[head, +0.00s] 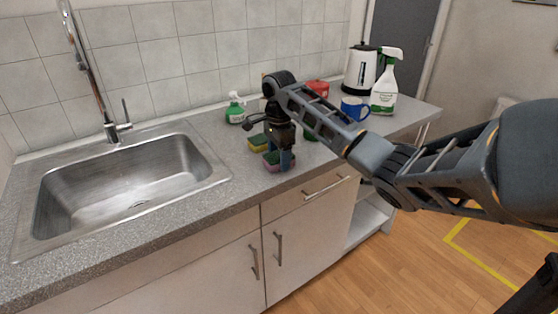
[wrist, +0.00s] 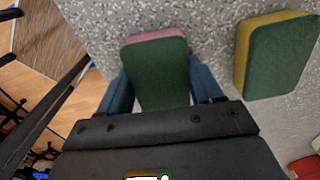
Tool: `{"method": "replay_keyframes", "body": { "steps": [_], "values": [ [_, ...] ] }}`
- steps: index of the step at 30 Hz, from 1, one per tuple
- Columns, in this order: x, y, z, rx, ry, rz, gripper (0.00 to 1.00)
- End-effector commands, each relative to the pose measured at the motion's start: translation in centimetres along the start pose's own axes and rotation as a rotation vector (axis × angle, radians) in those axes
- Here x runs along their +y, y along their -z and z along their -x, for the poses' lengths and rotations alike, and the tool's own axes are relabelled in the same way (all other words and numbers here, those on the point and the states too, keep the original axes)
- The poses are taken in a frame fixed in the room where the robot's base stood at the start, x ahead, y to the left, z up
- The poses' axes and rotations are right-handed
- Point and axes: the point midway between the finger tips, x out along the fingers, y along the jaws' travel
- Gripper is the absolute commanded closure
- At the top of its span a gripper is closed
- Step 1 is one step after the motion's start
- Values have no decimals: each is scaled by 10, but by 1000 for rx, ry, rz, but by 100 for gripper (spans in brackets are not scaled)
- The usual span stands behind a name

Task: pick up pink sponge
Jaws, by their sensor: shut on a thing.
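The pink sponge (head: 272,166) has a dark green top face and shows low between my gripper's fingers in the head view. In the wrist view the pink sponge (wrist: 157,75) shows its green face and a thin pink edge. My gripper (head: 279,163) points down at the counter and is shut on the pink sponge, with a blue finger on each side of it in the wrist view (wrist: 160,90). The sponge is at or very near the counter surface; I cannot tell if it touches.
A yellow and green sponge (wrist: 275,55) lies close beside, and shows in the head view (head: 258,143). A small spray bottle (head: 235,108), a red container (head: 318,88), a blue mug (head: 354,108), a large spray bottle (head: 385,85) and a kettle (head: 362,70) stand behind. The sink (head: 130,185) is left.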

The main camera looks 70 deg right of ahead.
Motion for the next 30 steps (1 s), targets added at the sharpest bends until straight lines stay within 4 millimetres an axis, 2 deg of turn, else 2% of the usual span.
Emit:
{"method": "replay_keyframes", "body": {
  "steps": [1,4,16,25,30],
  "values": [
    [0,0,0,0,0,0,54],
    [0,0,0,0,0,0,63],
    [0,0,7,-1,2,1,63],
    [-1,-1,41,-1,3,0,63],
    [9,28,61,2,1,-4,63]
  ]
}}
